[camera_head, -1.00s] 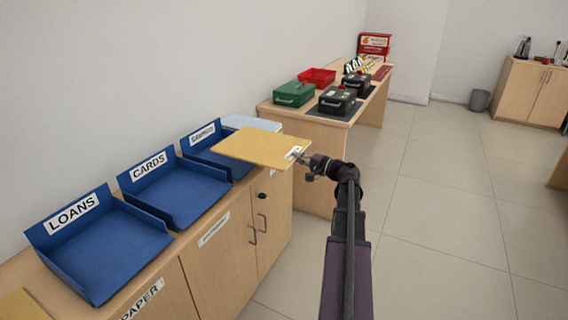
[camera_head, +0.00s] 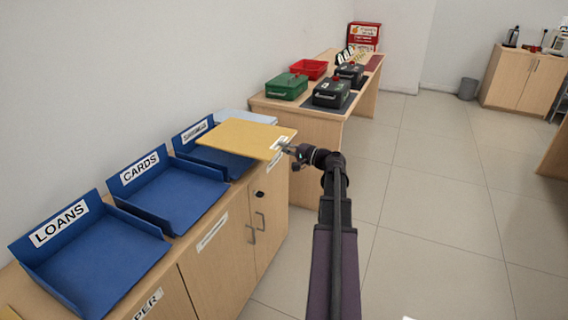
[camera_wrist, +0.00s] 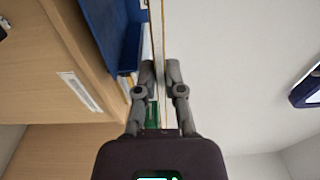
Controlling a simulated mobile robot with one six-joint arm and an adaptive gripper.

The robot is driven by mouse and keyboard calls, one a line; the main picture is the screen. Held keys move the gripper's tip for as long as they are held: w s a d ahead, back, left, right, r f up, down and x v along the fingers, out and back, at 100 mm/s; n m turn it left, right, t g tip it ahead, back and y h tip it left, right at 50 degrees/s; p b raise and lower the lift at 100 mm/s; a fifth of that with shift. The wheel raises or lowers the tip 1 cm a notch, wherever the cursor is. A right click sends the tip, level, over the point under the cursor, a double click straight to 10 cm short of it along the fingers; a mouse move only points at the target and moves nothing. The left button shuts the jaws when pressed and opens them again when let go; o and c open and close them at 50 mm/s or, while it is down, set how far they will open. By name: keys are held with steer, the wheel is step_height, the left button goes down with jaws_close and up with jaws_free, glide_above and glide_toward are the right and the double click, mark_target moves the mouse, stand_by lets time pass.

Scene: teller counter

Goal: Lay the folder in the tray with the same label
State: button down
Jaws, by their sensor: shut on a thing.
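A yellow folder (camera_head: 246,138) is held flat by its right edge in my gripper (camera_head: 286,150), above the cabinet top and in front of the far tray. In the wrist view the folder (camera_wrist: 157,40) shows edge-on between the two fingers of my gripper (camera_wrist: 160,75). The folder has a white label near the gripper, too small to read. Three blue trays stand in a row: the loans tray (camera_head: 95,262), the cards tray (camera_head: 172,200), and a far tray (camera_head: 192,147) whose label is blurred now but seems to read SAVINGS. The folder partly covers the far tray.
A pale box or stack (camera_head: 247,117) lies beyond the far tray. A desk behind holds a green box (camera_head: 287,87), a red tray (camera_head: 308,69) and dark cash boxes (camera_head: 332,93). The floor at right is clear.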

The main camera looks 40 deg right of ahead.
step_height(320, 180, down, 7)
steer(key=b, duration=0.7)
stand_by(0.3)
steer(key=shift+w, duration=0.15)
stand_by(0.4)
steer(key=w+a+f+b, duration=0.1)
steer(key=w, duration=0.1)
steer(key=w+a, duration=0.1)
steer(key=w, duration=0.2)
steer(key=w+a+f+b, duration=0.1)
steer(key=w, duration=0.2)
steer(key=shift+w+a+f+b, duration=0.25)
steer(key=shift+a+f+b, duration=0.05)
steer(key=shift+a+b, duration=0.05)
stand_by(0.6)
stand_by(0.5)
